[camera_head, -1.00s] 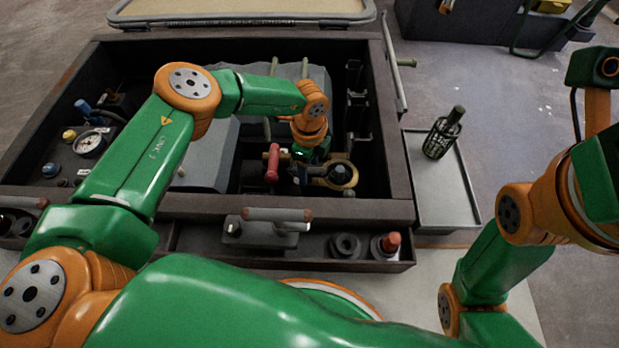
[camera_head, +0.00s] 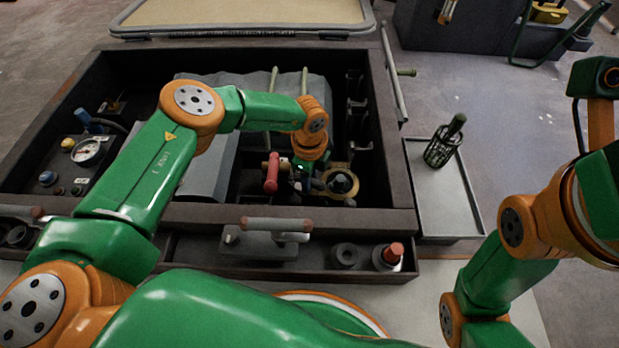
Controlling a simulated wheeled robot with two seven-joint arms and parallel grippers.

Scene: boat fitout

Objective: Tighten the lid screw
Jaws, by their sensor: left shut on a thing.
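A round fitting with a brass-coloured ring and a dark domed lid (camera_head: 341,183) sits in the open bay of the dark box. My left gripper (camera_head: 305,184) points down into the bay at the left side of this fitting. It is shut on a small part there, seemingly the lid screw, which the fingers and wrist mostly hide. A red-handled valve (camera_head: 271,172) stands just left of the gripper. My right arm shows at the right edge, but its gripper is out of view.
The box's front wall (camera_head: 200,214) rises before the bay. A front tray holds a grey block with a bar handle (camera_head: 262,238), a dark ring (camera_head: 345,255) and a red-capped item (camera_head: 390,255). A gauge (camera_head: 88,151) is at left. A grey tray (camera_head: 445,205) carries a dark bottle (camera_head: 444,143).

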